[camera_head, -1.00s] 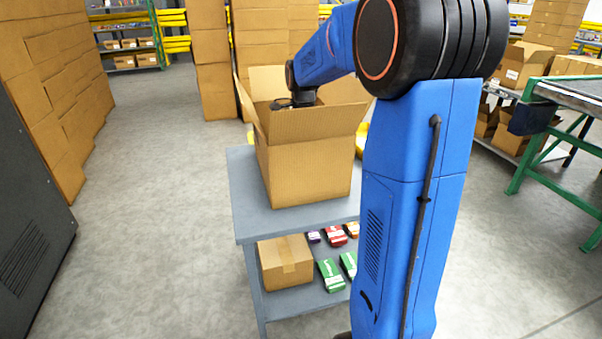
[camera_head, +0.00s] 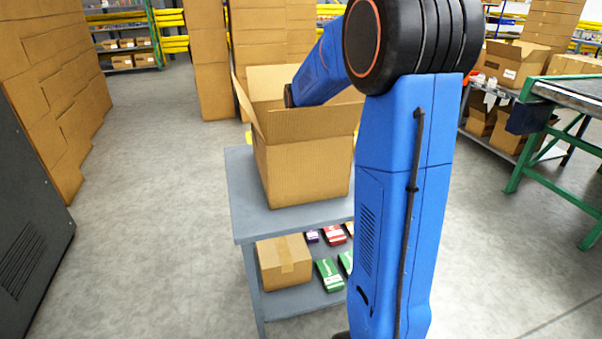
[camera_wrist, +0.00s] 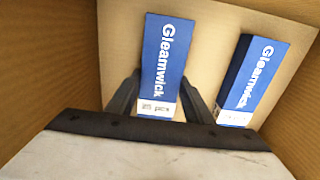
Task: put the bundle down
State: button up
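The bundle is a blue and white pack marked "Gleamwick" (camera_wrist: 166,55). In the wrist view it lies between the two fingers of my gripper (camera_wrist: 160,88), which look closed against its sides. It is inside an open brown carton, whose wall also shows in the head view (camera_head: 305,170). A second bundle of the same kind (camera_wrist: 252,78) is in the carton to the right, apart from the held one. In the head view my gripper is hidden inside the carton. Whether the held bundle touches the carton floor (camera_wrist: 215,30) is hard to tell.
The carton stands on a grey cart (camera_head: 243,200). A small closed box (camera_head: 284,262) and several small coloured packs (camera_head: 329,274) are on its lower shelf. Stacked cartons (camera_head: 45,90) line the left. A green-framed conveyor (camera_head: 565,125) stands right. Carton walls and raised flaps surround my gripper.

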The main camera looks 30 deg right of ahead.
jog(key=o, duration=0.4)
jog(key=shift+c, duration=0.2)
jog(key=shift+r, duration=0.15)
notch_tip(320, 180, up, 12)
jog(key=shift+r, duration=0.1)
dwell(0.5)
